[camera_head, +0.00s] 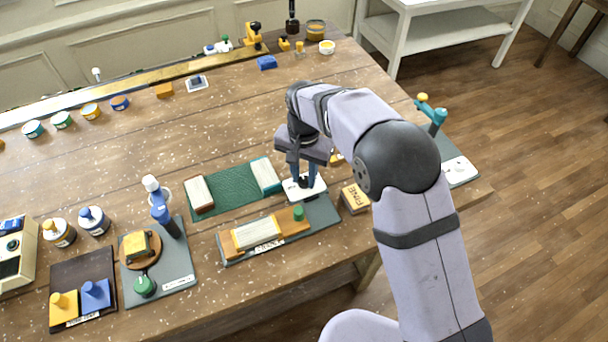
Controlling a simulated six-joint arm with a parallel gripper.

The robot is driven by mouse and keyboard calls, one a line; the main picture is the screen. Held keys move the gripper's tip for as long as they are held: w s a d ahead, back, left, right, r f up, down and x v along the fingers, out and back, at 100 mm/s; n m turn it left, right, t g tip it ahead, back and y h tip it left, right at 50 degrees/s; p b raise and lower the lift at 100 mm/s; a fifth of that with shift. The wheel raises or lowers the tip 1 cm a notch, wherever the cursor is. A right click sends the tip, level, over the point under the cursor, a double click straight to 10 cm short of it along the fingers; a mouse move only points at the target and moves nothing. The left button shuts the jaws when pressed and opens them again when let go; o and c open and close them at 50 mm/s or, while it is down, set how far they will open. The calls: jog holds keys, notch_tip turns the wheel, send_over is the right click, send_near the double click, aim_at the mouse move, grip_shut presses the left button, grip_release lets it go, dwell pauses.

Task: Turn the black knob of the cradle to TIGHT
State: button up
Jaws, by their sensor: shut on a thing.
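The cradle (228,245) is a dark grey-green base near the table's front edge, with orange end blocks around a pale ribbed block and a small label. A green cylinder (298,213) stands on its right block. A white dial plate (318,188) lies at its right rear. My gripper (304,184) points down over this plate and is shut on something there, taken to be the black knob. The plate's markings and the knob's setting are too small and covered to read.
A green mat (225,190) with two blocks lies behind the cradle. A box marked FINE (355,198) stands just right of it. The table's back middle is mostly clear.

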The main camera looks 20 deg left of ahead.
aim_at(304, 180)
jog(key=m, duration=0.4)
jog(key=shift+w+m, duration=0.1)
jog(key=shift+m, duration=0.2)
jog(key=shift+r+m, duration=0.1)
jog(key=shift+m, duration=1.9)
jog(key=o, duration=1)
jog(key=shift+o, duration=0.2)
jog(key=shift+r+b, duration=1.3)
jog(key=shift+r, duration=2.35)
